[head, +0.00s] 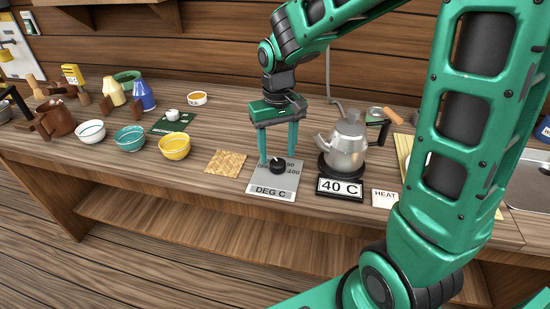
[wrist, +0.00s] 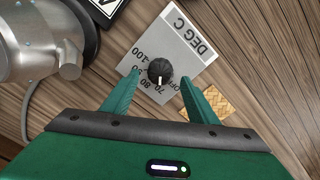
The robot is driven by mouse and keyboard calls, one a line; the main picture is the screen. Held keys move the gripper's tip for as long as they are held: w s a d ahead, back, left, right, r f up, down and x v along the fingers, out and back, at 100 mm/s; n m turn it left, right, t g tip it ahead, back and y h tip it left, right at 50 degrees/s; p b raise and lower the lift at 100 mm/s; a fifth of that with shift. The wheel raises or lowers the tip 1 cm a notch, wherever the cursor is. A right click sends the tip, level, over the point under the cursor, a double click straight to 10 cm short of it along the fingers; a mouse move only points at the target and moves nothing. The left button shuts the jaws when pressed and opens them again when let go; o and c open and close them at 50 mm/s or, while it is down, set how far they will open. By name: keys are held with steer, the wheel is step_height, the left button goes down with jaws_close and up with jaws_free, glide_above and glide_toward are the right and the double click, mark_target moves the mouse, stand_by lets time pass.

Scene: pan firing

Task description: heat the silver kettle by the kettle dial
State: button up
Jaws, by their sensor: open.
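The silver kettle (head: 345,146) stands upright on a black heating base, with a label reading 40 C (head: 340,187) in front. The kettle dial is a black knob (head: 277,166) on a grey plate marked DEG C (head: 270,191), left of the kettle. In the wrist view the knob (wrist: 160,71) has a white pointer mark toward the gripper side, near the printed 70. My gripper (head: 278,158) is open above the plate, its fingers pointing down on either side of the knob. In the wrist view the fingertips (wrist: 163,84) are apart and empty; contact with the knob is not visible.
A woven mat (head: 227,162) lies left of the dial plate. Yellow (head: 174,146), teal (head: 129,139) and white (head: 91,132) bowls stand further left. A HEAT card (head: 384,198) lies right of the kettle label. A sink (head: 528,183) is at the far right.

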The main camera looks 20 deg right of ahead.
mark_target(277, 161)
step_height(277, 161, up, 7)
steer(key=shift+r, duration=0.15)
stand_by(0.6)
